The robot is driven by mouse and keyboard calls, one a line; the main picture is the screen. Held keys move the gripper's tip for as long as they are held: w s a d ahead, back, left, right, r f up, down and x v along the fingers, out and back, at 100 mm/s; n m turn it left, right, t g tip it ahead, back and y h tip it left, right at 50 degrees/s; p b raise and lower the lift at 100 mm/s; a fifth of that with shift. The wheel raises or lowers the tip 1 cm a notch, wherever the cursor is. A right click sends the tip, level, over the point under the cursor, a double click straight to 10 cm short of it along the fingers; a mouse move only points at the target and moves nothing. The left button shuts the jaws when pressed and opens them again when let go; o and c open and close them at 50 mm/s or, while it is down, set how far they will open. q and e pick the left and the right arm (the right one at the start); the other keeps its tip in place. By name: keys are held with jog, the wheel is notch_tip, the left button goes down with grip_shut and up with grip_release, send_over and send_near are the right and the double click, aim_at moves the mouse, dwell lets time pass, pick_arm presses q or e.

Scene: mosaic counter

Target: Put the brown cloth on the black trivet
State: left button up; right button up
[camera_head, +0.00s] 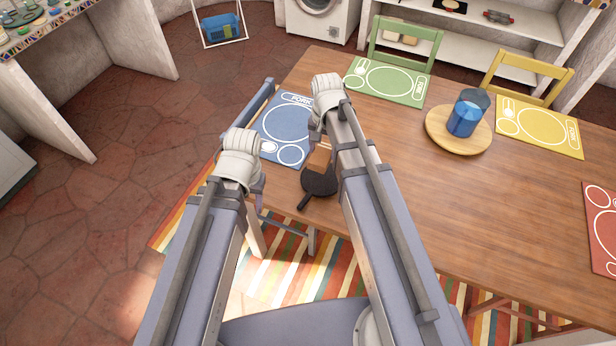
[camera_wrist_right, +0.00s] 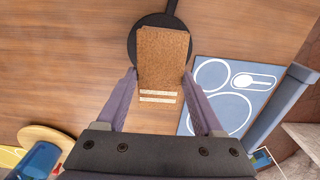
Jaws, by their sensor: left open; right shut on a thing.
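The brown cloth (camera_head: 319,158) is a folded block. In the right wrist view the cloth (camera_wrist_right: 163,58) shows two pale stripes near one end. My right gripper (camera_wrist_right: 160,76) is shut on it, one finger at each side. The black trivet (camera_head: 321,184) is round with a short handle and lies near the table's edge. In the right wrist view the trivet (camera_wrist_right: 136,46) is partly hidden behind the cloth. I cannot tell whether they touch. My left gripper (camera_head: 259,196) is open and off the table's edge, left of the trivet.
A blue placemat (camera_head: 284,128) lies beside the trivet. A round wooden board (camera_head: 434,126) with a blue cup (camera_head: 465,118) stands further right. Green (camera_head: 405,88) and yellow (camera_head: 543,130) placemats lie along the far edge. The middle of the wooden table (camera_head: 440,200) is clear.

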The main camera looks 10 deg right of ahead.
jog(key=shift+f+b, duration=5)
jog(key=shift+f, duration=0.2)
jog(key=o, duration=1.3)
jog(key=shift+r, duration=0.1)
notch_tip(320, 180, up, 12)
jog(key=p, duration=1.2)
jog(key=shift+r, duration=0.15)
jog(key=s+a+n+h, duration=0.1)
jog(key=s+a+n, duration=0.9)
jog(key=s, duration=0.4)
jog(key=shift+s+a+n, duration=0.2)
jog(key=shift+n, duration=0.1)
